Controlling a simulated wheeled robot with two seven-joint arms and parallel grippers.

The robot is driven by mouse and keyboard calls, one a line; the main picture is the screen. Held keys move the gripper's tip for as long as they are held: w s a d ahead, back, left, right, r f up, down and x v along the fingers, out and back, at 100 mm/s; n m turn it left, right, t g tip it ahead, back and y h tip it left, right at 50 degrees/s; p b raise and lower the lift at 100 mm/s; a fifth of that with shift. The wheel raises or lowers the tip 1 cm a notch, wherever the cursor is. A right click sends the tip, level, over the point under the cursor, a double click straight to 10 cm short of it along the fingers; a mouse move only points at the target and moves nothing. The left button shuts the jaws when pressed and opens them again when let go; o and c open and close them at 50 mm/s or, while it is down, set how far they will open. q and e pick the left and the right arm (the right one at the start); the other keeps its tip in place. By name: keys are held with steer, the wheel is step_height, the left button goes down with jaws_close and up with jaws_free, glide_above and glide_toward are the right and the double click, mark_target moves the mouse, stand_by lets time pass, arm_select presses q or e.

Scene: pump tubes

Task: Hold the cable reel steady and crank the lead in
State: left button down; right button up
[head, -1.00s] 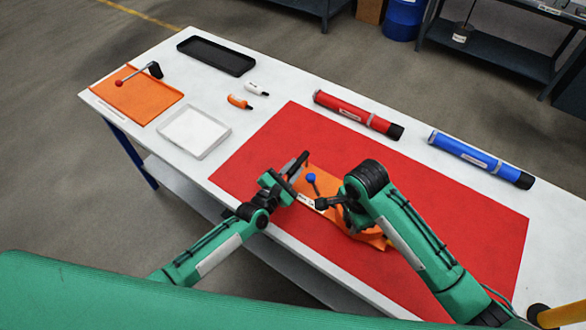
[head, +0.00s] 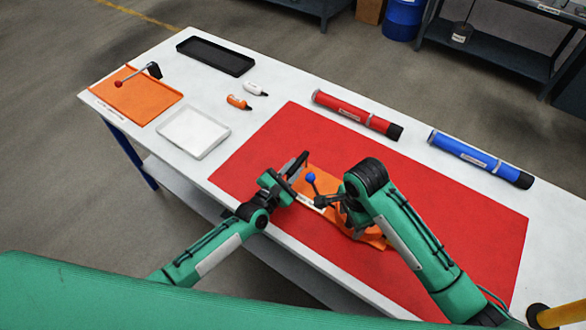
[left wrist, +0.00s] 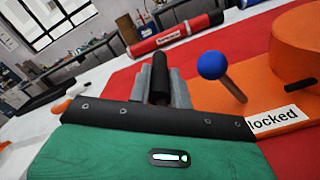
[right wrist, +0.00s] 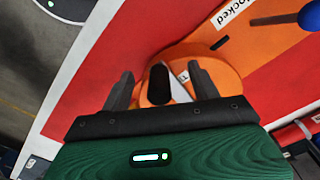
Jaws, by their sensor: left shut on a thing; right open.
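The orange cable reel (head: 328,181) sits on the red mat, partly hidden by my right arm. Its round orange drum (left wrist: 300,45) and a "locked" label (left wrist: 275,120) show in the left wrist view. A blue knob (head: 311,177) on a thin stem stands beside the drum. My left gripper (head: 297,166) is shut on a black grip (left wrist: 160,75) at the reel's left side. My right gripper (head: 336,207) is open over the reel's near side. In the right wrist view, a black handle (right wrist: 159,84) shows between its parted fingers. The lead cannot be made out.
A red tube (head: 355,113) and a blue tube (head: 478,158) lie along the far edge. A white tray (head: 194,132), a black tray (head: 216,56), two small bottles and an orange plate (head: 135,97) with a red-knobbed lever stand left. The mat's right side is clear.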

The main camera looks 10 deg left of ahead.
arm_select(q)
steer(key=shift+s+f, duration=0.1)
steer(key=shift+f, duration=0.2)
arm_select(e)
steer(key=shift+r, duration=3.45)
arm_select(q)
steer(key=c, duration=1.3)
jaws_free()
steer(key=shift+o, duration=0.5)
steer(key=shift+a, duration=0.1)
arm_select(e)
steer(key=shift+a, duration=0.1)
arm_select(q)
steer(key=shift+r, duration=0.15)
steer(key=v, duration=1.2)
